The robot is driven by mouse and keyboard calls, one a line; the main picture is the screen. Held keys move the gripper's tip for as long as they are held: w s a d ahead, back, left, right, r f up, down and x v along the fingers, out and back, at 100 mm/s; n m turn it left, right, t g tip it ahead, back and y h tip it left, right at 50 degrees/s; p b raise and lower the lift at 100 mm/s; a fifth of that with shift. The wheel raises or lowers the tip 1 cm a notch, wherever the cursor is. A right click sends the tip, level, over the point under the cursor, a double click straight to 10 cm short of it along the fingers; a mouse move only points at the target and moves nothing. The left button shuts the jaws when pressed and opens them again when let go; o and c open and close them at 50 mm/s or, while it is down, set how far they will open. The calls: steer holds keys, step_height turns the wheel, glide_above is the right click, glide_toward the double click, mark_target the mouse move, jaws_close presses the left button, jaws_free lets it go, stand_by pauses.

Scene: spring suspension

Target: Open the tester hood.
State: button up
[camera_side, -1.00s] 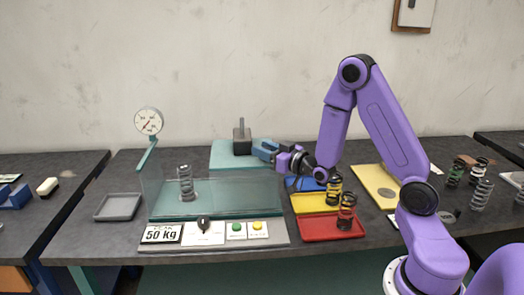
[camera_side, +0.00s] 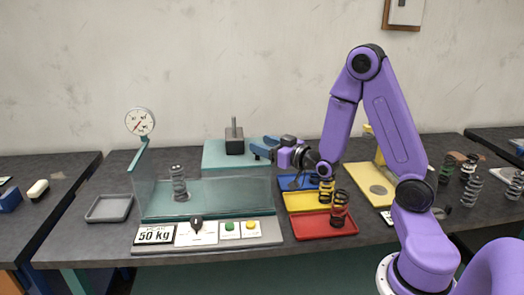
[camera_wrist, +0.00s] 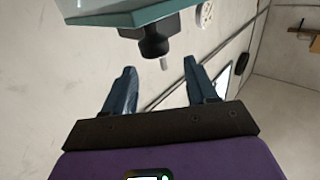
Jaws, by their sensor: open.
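The tester stands left of centre in the side view, with a teal bed and a clear hood (camera_side: 222,205) over its front part. The hood looks down, though its see-through edges are faint. A spring (camera_side: 179,185) stands upright inside. A dark block with a rod (camera_side: 234,140) sits at the teal rear part; in the wrist view a similar dark block (camera_wrist: 152,40) hangs by a teal edge beyond the fingers. My gripper (camera_side: 260,150) is open and empty, to the right of the block and above the bed. Its fingers (camera_wrist: 159,75) point at the wall and block in the wrist view.
A dial gauge (camera_side: 140,122) rises at the tester's left, and a control panel (camera_side: 207,233) fronts it. Yellow (camera_side: 303,203) and red (camera_side: 318,224) trays with springs lie at the right. A grey tray (camera_side: 109,208) at the left looks empty.

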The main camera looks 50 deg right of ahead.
steer(key=shift+r, duration=2.4)
steer(key=s+a+f+n+g+y, duration=0.3)
steer(key=s+a+f+g, duration=0.15)
steer(key=a, duration=0.45)
steer(key=s+a+f+n+g+y, duration=0.25)
steer(key=s+a+g, duration=0.3)
steer(key=a, duration=0.35)
steer(key=s+d+f+n+g+h, duration=0.1)
steer(key=s+n+g+h, duration=0.4)
steer(key=s, duration=1.6)
steer(key=n+g, duration=0.2)
steer(key=shift+d+g, duration=0.4)
